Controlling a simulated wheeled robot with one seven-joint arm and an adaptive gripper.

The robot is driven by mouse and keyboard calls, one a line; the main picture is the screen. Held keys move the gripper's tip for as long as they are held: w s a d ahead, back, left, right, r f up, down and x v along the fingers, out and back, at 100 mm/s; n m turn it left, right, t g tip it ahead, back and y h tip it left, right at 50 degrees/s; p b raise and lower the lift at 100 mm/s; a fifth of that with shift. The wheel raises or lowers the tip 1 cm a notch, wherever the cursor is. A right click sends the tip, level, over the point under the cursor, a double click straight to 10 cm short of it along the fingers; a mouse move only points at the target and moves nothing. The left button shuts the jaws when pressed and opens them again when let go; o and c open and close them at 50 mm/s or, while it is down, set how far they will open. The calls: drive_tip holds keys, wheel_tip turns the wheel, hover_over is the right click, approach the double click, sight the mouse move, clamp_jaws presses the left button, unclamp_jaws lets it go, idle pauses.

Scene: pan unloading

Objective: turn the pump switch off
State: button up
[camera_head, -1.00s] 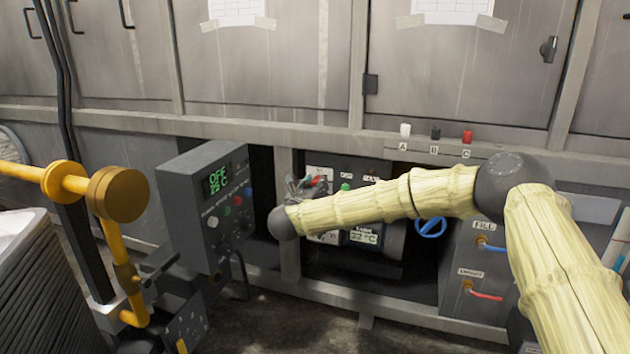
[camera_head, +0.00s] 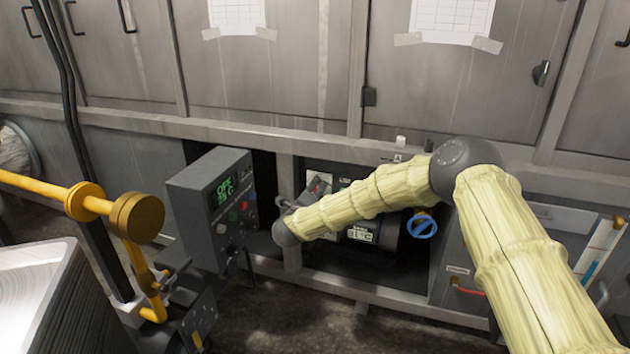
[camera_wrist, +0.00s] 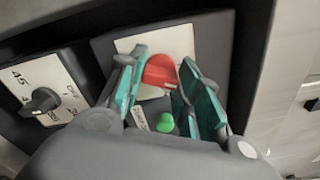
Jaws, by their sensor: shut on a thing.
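The pump switch appears to be the red rotary knob (camera_wrist: 160,71) on a pale label plate in the wrist view; the plate's wording is not readable. My gripper (camera_wrist: 161,68) has its teal-padded fingers on either side of this knob and is shut on it. The gripper also shows small and partly hidden behind my arm in the head view (camera_head: 312,190). A green indicator (camera_wrist: 165,122) lies beside the knob, between the fingers. The knob's pointer direction is hard to tell.
A black dial knob (camera_wrist: 43,100) with an OFF mark is left of my gripper. In the head view, a grey control box (camera_head: 215,205) with a green display stands left of my arm. A blue valve handle (camera_head: 422,226) is to the right. Yellow piping (camera_head: 60,195) is at far left.

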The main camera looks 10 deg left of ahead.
drive_tip(key=n+p, duration=0.3)
drive_tip(key=shift+r, duration=0.15)
drive_tip(key=shift+n+p, duration=0.8)
drive_tip(key=shift+n, duration=0.4)
drive_tip(key=shift+f, duration=0.25)
drive_tip(key=o, duration=1)
drive_tip(key=v, duration=1.2)
drive_tip(key=shift+r, duration=0.1)
